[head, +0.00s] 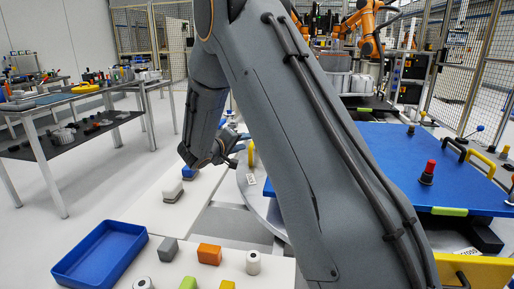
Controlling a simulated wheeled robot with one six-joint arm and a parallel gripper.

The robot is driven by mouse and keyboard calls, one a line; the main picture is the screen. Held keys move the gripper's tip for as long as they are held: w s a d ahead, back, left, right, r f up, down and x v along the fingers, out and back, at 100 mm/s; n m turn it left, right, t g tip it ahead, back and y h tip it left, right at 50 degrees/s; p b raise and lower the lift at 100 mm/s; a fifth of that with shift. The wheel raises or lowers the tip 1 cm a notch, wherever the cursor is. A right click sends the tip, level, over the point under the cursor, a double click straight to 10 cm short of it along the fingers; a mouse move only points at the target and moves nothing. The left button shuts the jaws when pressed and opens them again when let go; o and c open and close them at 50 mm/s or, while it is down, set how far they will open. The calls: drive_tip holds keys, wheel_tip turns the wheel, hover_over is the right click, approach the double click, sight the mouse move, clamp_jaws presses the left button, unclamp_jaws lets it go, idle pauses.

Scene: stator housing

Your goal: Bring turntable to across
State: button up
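The turntable (262,204) is a grey disc in the middle of the head view, largely hidden behind my arm. A yellow upright handle (251,153) and a small white label (250,179) show at its left side. A blue part shows at the arm's edge above the disc. My gripper (236,158) is just left of the yellow handle, close to the turntable's far left rim. Its fingers are small and partly hidden, so I cannot tell whether they touch anything or are open.
A white table with a blue tray (100,252), an orange block (209,254), a grey block (168,249) and a white roll (253,262) is in front. A blue panel (400,165) with a red knob (428,172) is right.

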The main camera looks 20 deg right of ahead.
drive_tip(key=shift+w+d+f, duration=0.3)
drive_tip(key=shift+f, duration=0.25)
drive_tip(key=x, duration=0.7)
drive_tip(key=shift+w+d+p, duration=0.15)
drive_tip(key=shift+d+p, duration=0.15)
drive_tip(key=shift+p, duration=0.05)
clamp_jaws()
